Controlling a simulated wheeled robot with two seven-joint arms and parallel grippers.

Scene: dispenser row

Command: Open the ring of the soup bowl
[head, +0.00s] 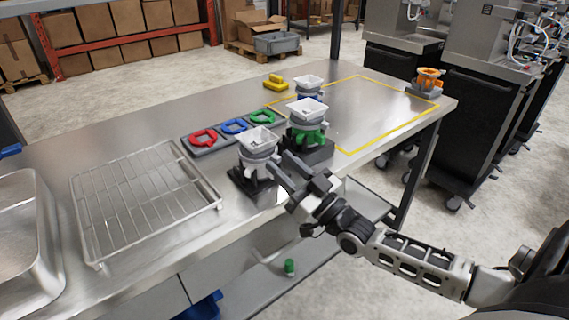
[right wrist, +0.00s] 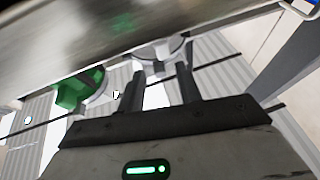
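No thing in view is clearly marked as the soup bowl. The nearest dispenser (head: 258,143) has a white square-topped bowl over a grey-white ring part, on a black stand. My right gripper (head: 277,178) is close to its right front side. In the right wrist view the two fingers (right wrist: 162,92) stand apart, with a whitish part (right wrist: 158,52) just beyond their tips. I cannot tell whether they touch it. A dispenser with a green ring (head: 305,136) stands behind it, its green part also showing in the right wrist view (right wrist: 75,92). My left gripper is not in view.
A dispenser with blue parts (head: 308,86) and an orange one (head: 430,80) stand farther back. Red (head: 203,137), blue (head: 234,126) and green (head: 262,116) rings lie in a grey tray. A wire rack (head: 145,198) is left. The yellow-outlined area (head: 375,100) is mostly clear.

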